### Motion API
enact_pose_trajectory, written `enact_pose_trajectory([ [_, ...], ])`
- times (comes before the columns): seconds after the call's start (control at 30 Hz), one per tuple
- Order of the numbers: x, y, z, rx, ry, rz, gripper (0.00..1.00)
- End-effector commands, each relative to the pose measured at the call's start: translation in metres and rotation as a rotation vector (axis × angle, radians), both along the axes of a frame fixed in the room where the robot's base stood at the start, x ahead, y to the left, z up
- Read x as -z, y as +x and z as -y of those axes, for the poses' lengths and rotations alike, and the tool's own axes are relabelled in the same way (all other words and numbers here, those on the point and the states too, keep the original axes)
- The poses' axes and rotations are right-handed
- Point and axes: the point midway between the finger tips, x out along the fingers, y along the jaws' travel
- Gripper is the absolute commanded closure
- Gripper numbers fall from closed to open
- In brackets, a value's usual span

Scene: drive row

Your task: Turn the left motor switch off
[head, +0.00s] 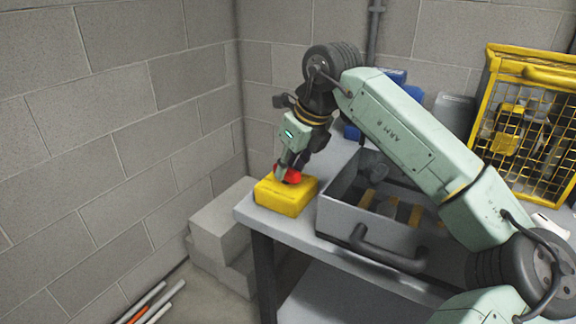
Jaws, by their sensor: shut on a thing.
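A yellow switch box (283,197) sits on the left front corner of the grey table. A red knob (291,176) is on its top, partly covered by my fingers. My gripper (287,172) points down over the box, and its fingers are shut on the red knob. The knob's exact turn position is hidden by the fingers. No second switch shows clearly, and no motor can be made out.
A grey open bin (338,218) with a dark handle stands right of the yellow box. A yellow mesh cage (490,75) stands at the back right. Block walls close off the left and back. Grey blocks (220,222) and several rods (150,310) lie on the floor.

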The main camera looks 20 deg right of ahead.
Motion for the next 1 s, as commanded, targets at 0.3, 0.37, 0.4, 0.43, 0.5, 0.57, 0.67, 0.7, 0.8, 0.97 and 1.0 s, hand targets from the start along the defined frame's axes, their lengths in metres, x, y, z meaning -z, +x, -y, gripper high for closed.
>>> enact_pose_trajectory([
  [0.3, -0.0015, 0.0012, 0.0008, -0.179, 0.0, 0.001, 1.0],
  [0.37, -0.0013, 0.0012, 0.0008, -0.2, 0.0, 0.001, 1.0],
  [0.4, -0.0012, 0.0012, 0.0008, -0.211, 0.0, 0.001, 1.0],
  [0.43, -0.0012, 0.0011, 0.0008, -0.218, 0.0, 0.001, 1.0],
  [0.5, -0.0009, 0.0012, 0.0009, -0.232, -0.001, 0.002, 1.0],
  [0.57, -0.0008, 0.0012, 0.001, -0.239, 0.0, 0.001, 1.0],
  [0.67, -0.0007, 0.0012, 0.0011, -0.246, -0.001, 0.002, 1.0],
  [0.7, -0.0006, 0.0012, 0.0011, -0.248, -0.002, 0.002, 1.0],
  [0.8, -0.0006, 0.0012, 0.0011, -0.249, -0.001, 0.002, 1.0],
  [0.97, -0.0005, 0.0011, 0.0011, -0.249, -0.002, 0.001, 1.0],
  [1.0, -0.0005, 0.0011, 0.0011, -0.249, -0.002, 0.001, 1.0],
])
